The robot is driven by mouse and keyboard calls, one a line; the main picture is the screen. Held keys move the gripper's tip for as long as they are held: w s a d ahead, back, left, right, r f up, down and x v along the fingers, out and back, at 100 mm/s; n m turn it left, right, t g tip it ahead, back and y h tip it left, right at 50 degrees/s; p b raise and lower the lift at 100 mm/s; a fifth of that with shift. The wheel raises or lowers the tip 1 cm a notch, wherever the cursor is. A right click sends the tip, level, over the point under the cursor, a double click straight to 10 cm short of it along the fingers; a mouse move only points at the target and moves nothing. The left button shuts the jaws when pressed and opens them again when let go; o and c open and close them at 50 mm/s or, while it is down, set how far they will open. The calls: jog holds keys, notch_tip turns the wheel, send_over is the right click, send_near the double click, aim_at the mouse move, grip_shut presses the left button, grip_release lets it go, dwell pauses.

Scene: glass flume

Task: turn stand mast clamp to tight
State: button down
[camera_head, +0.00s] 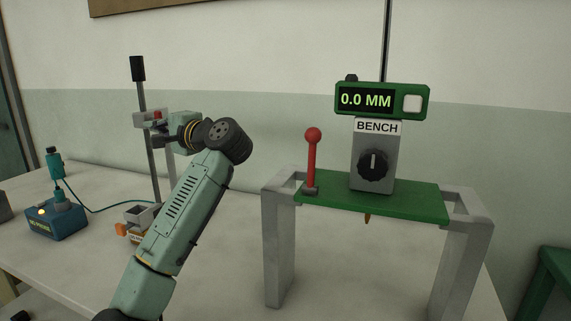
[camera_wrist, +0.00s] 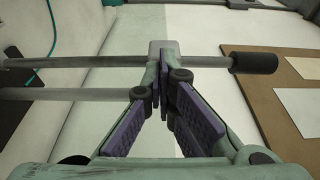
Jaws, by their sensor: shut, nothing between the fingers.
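The stand mast (camera_head: 152,165) is a grey rod with a black cap on top, standing on the table at the left. Its clamp (camera_head: 148,119) is a small grey block with a reddish part, high on the mast. In the wrist view the mast (camera_wrist: 205,62) lies across the picture with its black cap (camera_wrist: 254,63) at the right. A grey block (camera_wrist: 163,47), apparently the clamp, shows just beyond my fingertips. My gripper (camera_wrist: 162,82) is shut and empty, close to the mast; contact cannot be told. In the head view my gripper (camera_head: 163,141) partly covers the clamp area.
A blue box (camera_head: 56,222) with a teal cable stands at the far left. At the right a green bench (camera_head: 405,198) carries a red lever (camera_head: 312,160), a black dial (camera_head: 373,165) and a display reading 0.0 MM (camera_head: 367,100).

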jog(key=shift+w+d, duration=0.1)
jog(key=shift+r+p, duration=0.35)
jog(key=shift+r, duration=0.05)
jog(key=shift+s, duration=0.25)
jog(key=b+v, duration=0.1)
jog(key=v, duration=0.2)
jog(key=b+v, duration=0.1)
jog(key=v, duration=0.1)
jog(key=shift+w+d, duration=0.15)
jog(key=shift+d, duration=0.4)
